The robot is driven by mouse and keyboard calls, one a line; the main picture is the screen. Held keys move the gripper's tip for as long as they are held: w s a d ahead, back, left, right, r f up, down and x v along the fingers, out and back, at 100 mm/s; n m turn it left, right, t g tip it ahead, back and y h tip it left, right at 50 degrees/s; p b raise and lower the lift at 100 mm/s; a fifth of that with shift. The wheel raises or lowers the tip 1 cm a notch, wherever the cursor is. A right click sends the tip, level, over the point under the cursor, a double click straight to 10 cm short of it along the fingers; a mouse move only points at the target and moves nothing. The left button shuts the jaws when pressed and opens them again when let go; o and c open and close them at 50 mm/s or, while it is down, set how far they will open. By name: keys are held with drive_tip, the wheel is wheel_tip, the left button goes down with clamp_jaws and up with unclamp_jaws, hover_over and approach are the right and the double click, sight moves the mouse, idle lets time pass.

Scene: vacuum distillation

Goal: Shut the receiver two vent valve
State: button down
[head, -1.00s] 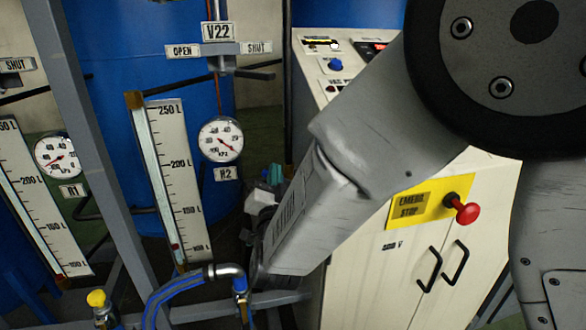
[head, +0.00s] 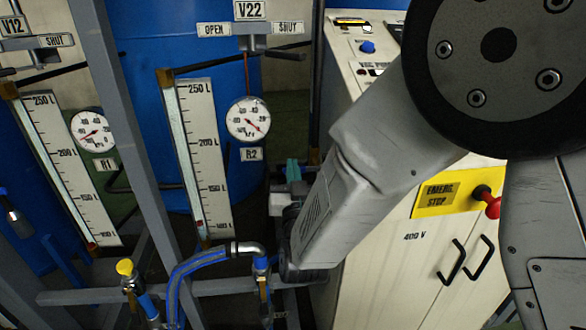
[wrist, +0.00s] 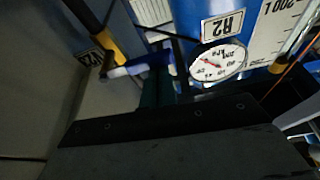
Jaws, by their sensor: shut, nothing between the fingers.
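The V22 label (head: 250,10) sits above the receiver two vent valve (head: 254,43), between the OPEN (head: 214,30) and SHUT (head: 288,28) plates. A black bar runs off to the right below SHUT, and another dark bar runs left; I cannot tell surely which is the handle.
A white cabinet with a red emergency stop button (head: 487,201) stands at the right. The R2 level scale (head: 205,155), a grey frame post (head: 130,130) and blue hoses (head: 190,270) are left of my gripper. The V12 label (head: 13,26) is farther left.

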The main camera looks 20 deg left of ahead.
idle(0.4)
drive_tip(key=v, duration=0.7)
wheel_tip(320, 180, down, 11)
drive_tip(key=s+a+n+g, duration=0.2)
drive_tip(key=g, duration=0.6)
drive_tip(key=s+d+f+g+h, duration=0.2)
drive_tip(key=d+g+h, duration=0.1)
drive_tip(key=d+g, duration=0.2)
drive_tip(key=s+d+r+m+g+h, duration=0.1)
drive_tip(key=s+d+r, duration=0.4)
drive_tip(key=d, duration=0.8)
drive_tip(key=s+d+r+m+g+h, duration=0.2)
drive_tip(key=s+d+r, duration=0.4)
drive_tip(key=d, duration=0.7)
drive_tip(key=s+d+r+m+g+h, duration=0.2)
drive_tip(key=s+d+r, duration=0.4)
drive_tip(key=d+r, duration=0.3)
drive_tip(key=d, duration=0.4)
drive_tip(key=shift+s+r+g+h, duration=0.25)
drive_tip(key=shift+r+g+h, duration=0.05)
drive_tip(key=shift+r, duration=0.1)
drive_tip(key=shift+a, duration=0.1)
